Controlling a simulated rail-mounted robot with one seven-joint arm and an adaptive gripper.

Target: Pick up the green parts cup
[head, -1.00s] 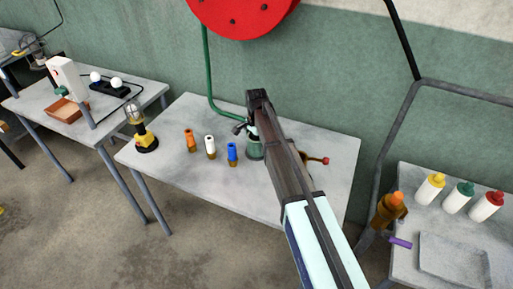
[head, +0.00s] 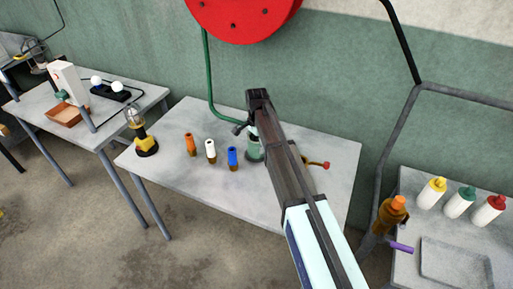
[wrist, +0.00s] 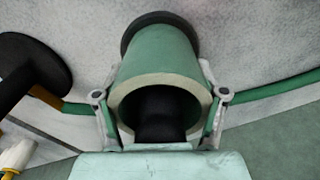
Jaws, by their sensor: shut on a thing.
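The green parts cup (wrist: 157,60) is a hollow cylinder with a pale rim, large in the wrist view. My gripper (wrist: 160,92) is shut on it, with one finger at each side of the cup. A black rounded thing shows inside the cup's mouth, and a black disc shows behind its far end. In the head view the green cup (head: 254,149) is at the back middle of the centre table, partly hidden by my arm. I cannot tell whether it touches the table.
A yellow-based lamp (head: 145,143) stands farther left. A red-knobbed lever (head: 325,165) is to the right. The table (head: 190,190) is clear in front.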

